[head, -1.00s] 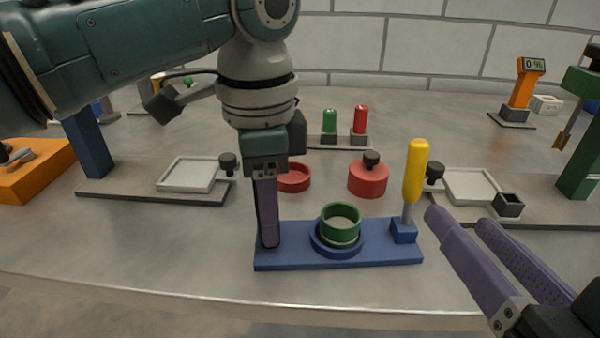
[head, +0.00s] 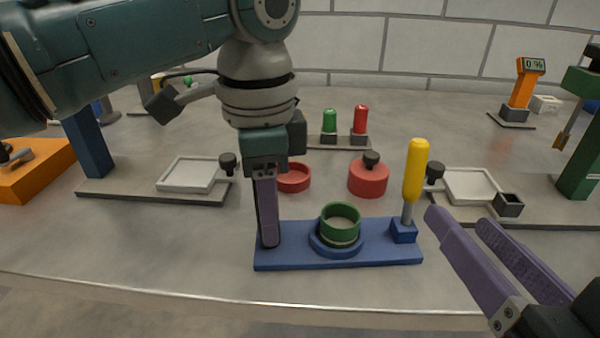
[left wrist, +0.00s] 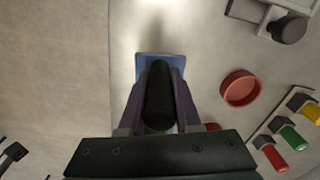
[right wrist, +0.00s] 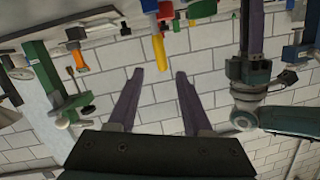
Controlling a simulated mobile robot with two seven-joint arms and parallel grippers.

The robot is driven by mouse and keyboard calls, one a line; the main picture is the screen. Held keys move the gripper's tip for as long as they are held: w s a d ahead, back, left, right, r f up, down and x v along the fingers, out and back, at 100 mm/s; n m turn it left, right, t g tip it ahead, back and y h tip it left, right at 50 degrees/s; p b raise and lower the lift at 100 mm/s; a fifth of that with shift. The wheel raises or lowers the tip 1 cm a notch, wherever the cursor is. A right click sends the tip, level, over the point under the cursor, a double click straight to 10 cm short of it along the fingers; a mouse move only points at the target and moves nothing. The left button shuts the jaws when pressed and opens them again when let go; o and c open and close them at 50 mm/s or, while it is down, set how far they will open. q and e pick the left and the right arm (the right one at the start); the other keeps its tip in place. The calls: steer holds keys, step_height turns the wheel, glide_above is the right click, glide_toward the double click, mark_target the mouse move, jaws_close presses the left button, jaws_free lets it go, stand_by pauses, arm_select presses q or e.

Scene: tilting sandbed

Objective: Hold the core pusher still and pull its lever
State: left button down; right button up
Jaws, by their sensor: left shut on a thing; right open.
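The core pusher (head: 385,259) has a blue base plate with a green ring (head: 340,222) seated in a round blue collar. Its yellow lever (head: 416,172) stands almost upright at the right end. The lever also shows in the right wrist view (right wrist: 160,52). My left gripper (head: 268,240) is at the base's left end. It is shut on a black upright handle (left wrist: 158,95), seen between its fingers in the left wrist view. My right gripper (head: 458,218) is open and empty, to the right of the lever and apart from it.
Behind the base sit a red dish (head: 293,178) and a red lidded pot (head: 368,180). Trays with black knobs stand left (head: 187,174) and right (head: 470,186). Green and red buttons (head: 330,121) are further back. The table's front edge (head: 200,294) lies close before the base.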

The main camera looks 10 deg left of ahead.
steer(key=shift+o, duration=0.6)
step_height(320, 180, up, 8)
steer(key=n+g+y, duration=0.1)
steer(key=n+g, duration=0.5)
steer(key=g, duration=0.3)
glide_above(424, 158)
steer(key=s+a, duration=0.1)
steer(key=a, duration=0.2)
steer(key=s+d+g+h, duration=0.2)
steer(key=d+g+h, duration=0.1)
steer(key=d, duration=0.2)
steer(key=shift+t, duration=0.3)
steer(key=x, duration=1)
steer(key=shift+a+f, duration=0.2)
steer(key=shift+f, duration=0.05)
steer(key=shift+w, duration=0.1)
